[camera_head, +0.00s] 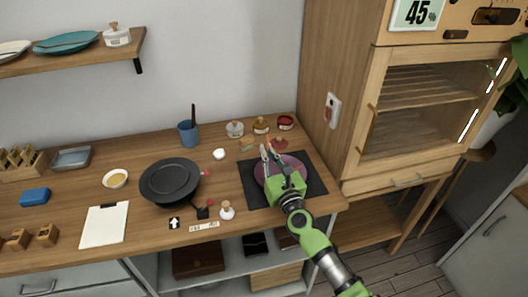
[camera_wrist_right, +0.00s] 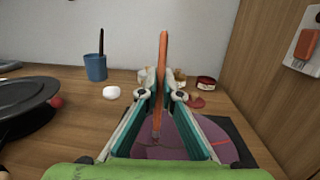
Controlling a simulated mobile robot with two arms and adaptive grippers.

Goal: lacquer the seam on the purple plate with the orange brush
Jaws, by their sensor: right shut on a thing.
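The purple plate (camera_head: 298,168) lies on a black mat at the right end of the counter, partly hidden by my right gripper. It also shows in the right wrist view (camera_wrist_right: 188,148), with a thin red-orange line on its right part that may be the seam. My right gripper (camera_head: 271,153) is above the plate, shut on the orange brush (camera_wrist_right: 163,62). The brush stands nearly upright between the fingers, its dark tip down over the plate. I cannot tell whether the tip touches the plate. My left gripper is not in view.
The black mat (camera_head: 250,191) is under the plate. A black round dish (camera_head: 170,181) stands to the left. Small jars and an open red pot (camera_head: 286,122) stand behind. A blue cup (camera_head: 188,133) holds a dark stick. A wooden cabinet (camera_head: 335,60) rises at the right.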

